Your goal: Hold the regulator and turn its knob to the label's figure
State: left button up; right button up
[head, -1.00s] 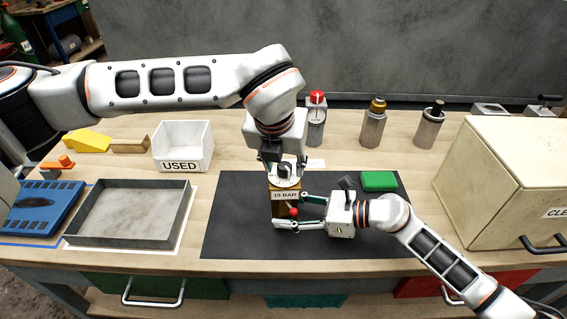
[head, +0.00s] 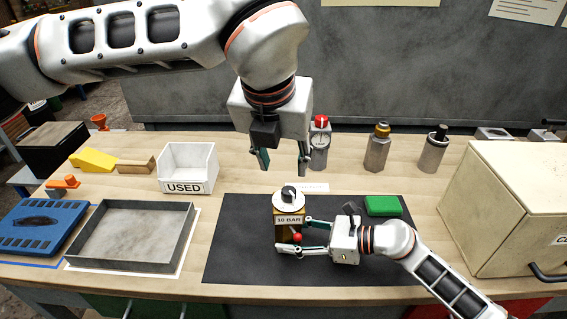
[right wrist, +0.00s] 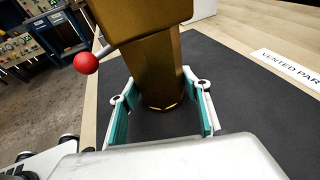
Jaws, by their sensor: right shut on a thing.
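The brass regulator (head: 287,229) stands upright on the dark mat (head: 235,255), with a label reading "10 BAR" on its front. On top are a pale round dial (head: 279,204) and a dark knob (head: 289,191); the knob's setting is too small to read. A red ball on a lever (head: 297,237) sticks out from the front and also shows in the right wrist view (right wrist: 86,63). My right gripper (head: 293,235) is shut on the regulator's lower body, its fingers (right wrist: 162,112) on either side. My left gripper (head: 285,168) is open and empty, above and behind the knob.
A white bin marked "USED" (head: 187,187) and a grey tray (head: 185,250) stand left of the mat. Several canisters, one with a red top (head: 319,145), line the back. A green block (head: 383,205) lies on the mat; a cream cabinet (head: 500,205) stands right.

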jog(key=o, duration=1.1)
jog(key=shift+c, duration=0.2)
